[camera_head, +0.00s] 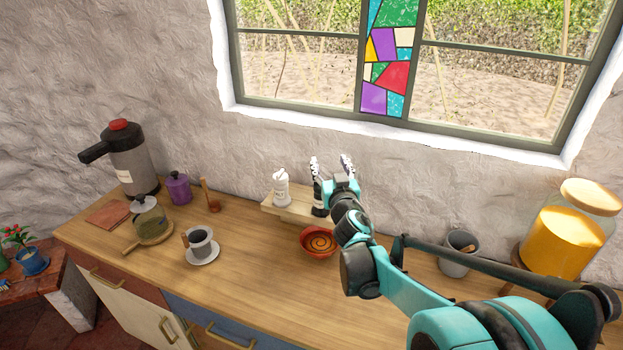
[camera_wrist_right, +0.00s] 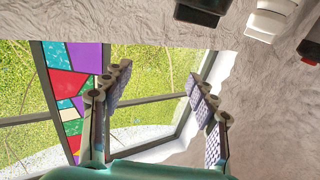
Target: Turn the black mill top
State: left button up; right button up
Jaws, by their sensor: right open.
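The black mill (camera_head: 319,206) stands on a small wooden board, beside a white mill (camera_head: 281,188). It is partly hidden behind my right gripper. My right gripper (camera_head: 331,164) is open, its fingers pointing up and apart, and overlaps the black mill in the head view. I cannot tell from this view whether it touches the mill. In the right wrist view the open fingers (camera_wrist_right: 158,76) have nothing between them but window and wall behind. A black shape (camera_wrist_right: 200,11), likely the black mill, is cut off at the top edge, beside a white one. My left gripper is not in view.
The wooden board (camera_head: 299,213) is against the wall. A red bowl (camera_head: 312,246) sits in front of it. A grey pot (camera_head: 458,262) and an orange-filled jar (camera_head: 565,240) are to the right. A cup on a saucer (camera_head: 203,258) and a flask (camera_head: 130,160) are left.

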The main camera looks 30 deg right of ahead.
jog(key=f+n+y, duration=0.2)
jog(key=y, duration=0.1)
jog(key=s+f+n+y, duration=0.1)
jog(key=f+n+y, duration=0.1)
jog(key=f+y, duration=0.1)
jog(key=f+n+y+p, duration=0.1)
jog(key=f+n+y, duration=0.1)
jog(key=f+y, duration=0.1)
jog(key=shift+s+a+n+y, duration=0.15)
jog(key=shift+s+n+y, duration=0.25)
jog(key=shift+y, duration=0.4)
jog(key=b+x, duration=0.1)
jog(key=x, duration=0.6)
jog(key=shift+w+a+r, duration=0.1)
jog(key=shift+w+r, duration=0.1)
jog(key=shift+w, duration=0.1)
jog(key=c, duration=1.3)
jog(key=shift+c, duration=0.2)
